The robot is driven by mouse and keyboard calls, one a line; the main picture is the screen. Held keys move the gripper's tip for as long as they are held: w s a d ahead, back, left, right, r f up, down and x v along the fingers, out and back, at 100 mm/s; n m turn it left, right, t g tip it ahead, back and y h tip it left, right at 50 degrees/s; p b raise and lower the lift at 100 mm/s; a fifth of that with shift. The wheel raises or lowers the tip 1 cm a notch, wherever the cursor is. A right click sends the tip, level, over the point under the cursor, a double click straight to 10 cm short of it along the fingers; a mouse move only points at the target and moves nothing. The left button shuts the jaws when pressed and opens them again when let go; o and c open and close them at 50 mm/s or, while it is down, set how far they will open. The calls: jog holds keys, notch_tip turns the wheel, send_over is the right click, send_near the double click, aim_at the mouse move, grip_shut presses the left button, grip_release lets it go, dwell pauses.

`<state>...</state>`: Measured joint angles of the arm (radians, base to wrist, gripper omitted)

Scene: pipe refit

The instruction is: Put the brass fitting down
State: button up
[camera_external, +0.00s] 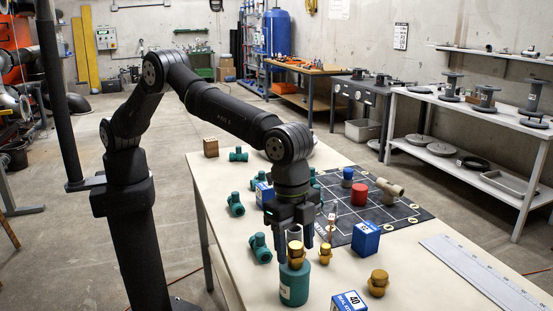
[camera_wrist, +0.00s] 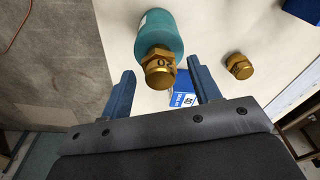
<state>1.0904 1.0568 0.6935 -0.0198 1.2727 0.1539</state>
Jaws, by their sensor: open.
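A brass fitting (camera_external: 296,252) with a hexagonal head appears on top of a teal cylinder (camera_external: 293,287) near the table's front edge. In the wrist view the same brass fitting (camera_wrist: 158,72) sits at the near end of the teal cylinder (camera_wrist: 159,32). My gripper (camera_external: 295,250) is open above it, pointing down, with one finger on each side. In the wrist view my gripper's fingers (camera_wrist: 162,66) show gaps on both sides of the fitting. I cannot tell how far the fitting's lower part reaches into the cylinder.
Other brass fittings stand right of it, one close by (camera_external: 325,254) and one farther right (camera_external: 378,283). Blue boxes (camera_external: 366,238) and (camera_external: 348,302) are nearby. A dark gridded mat (camera_external: 345,225) holds several parts. Teal pipe pieces (camera_external: 260,248) lie at left.

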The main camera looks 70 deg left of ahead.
aim_at(297, 246)
notch_tip(297, 246, up, 11)
jog(key=a, duration=0.1)
jog(key=shift+s+a, duration=0.15)
jog(key=shift+s, duration=0.05)
jog(key=shift+r, duration=0.1)
jog(key=f, duration=0.4)
jog(key=d+f, duration=0.1)
jog(key=f, duration=0.7)
jog(key=shift+w+d, duration=0.15)
jog(key=shift+w, duration=0.05)
jog(key=shift+d+r, duration=0.1)
jog(key=shift+r, duration=0.15)
notch_tip(297, 246, up, 3)
jog(key=shift+f, duration=0.1)
jog(key=shift+r, duration=0.25)
jog(key=shift+f, duration=0.1)
